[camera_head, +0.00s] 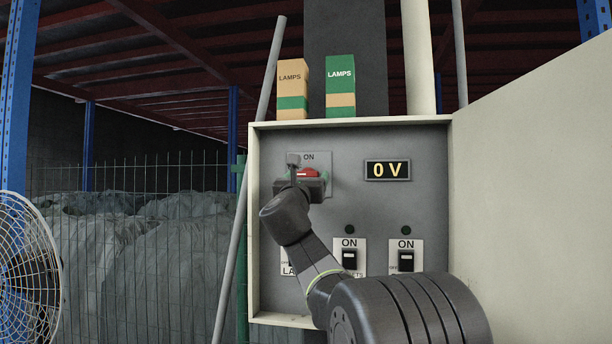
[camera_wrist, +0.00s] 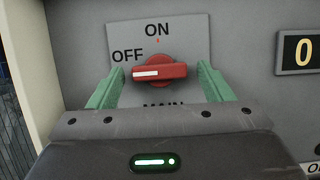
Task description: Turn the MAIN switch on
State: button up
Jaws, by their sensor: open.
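The MAIN switch is a red rotary handle (camera_wrist: 160,71) on a light plate (camera_wrist: 190,35) marked ON at the top, OFF at the left and MAIN below. Its white mark points left to OFF. In the head view the red handle (camera_head: 307,172) shows at the upper left of the grey panel, partly covered by my gripper. My gripper (camera_wrist: 155,82) is open, with one green finger on each side of the handle. I cannot tell whether the fingers touch it. The MAIN label is partly hidden by the gripper body.
A display (camera_head: 387,170) reads 0 V. Two small switches (camera_head: 349,259) (camera_head: 406,261) sit lower right; another at lower left is mostly behind my arm. The box door (camera_head: 535,190) stands open at right. Two LAMPS cartons (camera_head: 293,88) (camera_head: 340,86) stand on top. A fan (camera_head: 27,270) is far left.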

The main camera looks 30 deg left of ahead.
jog(key=c, duration=1)
jog(key=shift+a+m, duration=0.1)
jog(key=shift+m, duration=0.2)
jog(key=m+h, duration=0.2)
jog(key=m, duration=0.1)
jog(key=m+h, duration=0.2)
jog(key=m, duration=0.2)
jog(key=m+h, duration=0.1)
jog(key=m, duration=0.3)
jog(key=shift+s+a+r+g+h+p, duration=0.1)
jog(key=shift+a+r+g+h+p, duration=0.2)
jog(key=shift+g+h+p, duration=0.1)
jog(key=m+g+h+p, duration=0.1)
jog(key=m, duration=0.2)
jog(key=m+h+p, duration=0.1)
jog(key=m, duration=0.2)
jog(key=shift+a+r+m+g, duration=0.1)
jog(key=shift+r+m+g, duration=0.1)
jog(key=shift+m+g, duration=0.2)
jog(key=shift+m+g+p, duration=0.8)
jog(key=shift+m+p, duration=0.45)
jog(key=shift+m, duration=0.65)
jog(key=shift+f, duration=0.1)
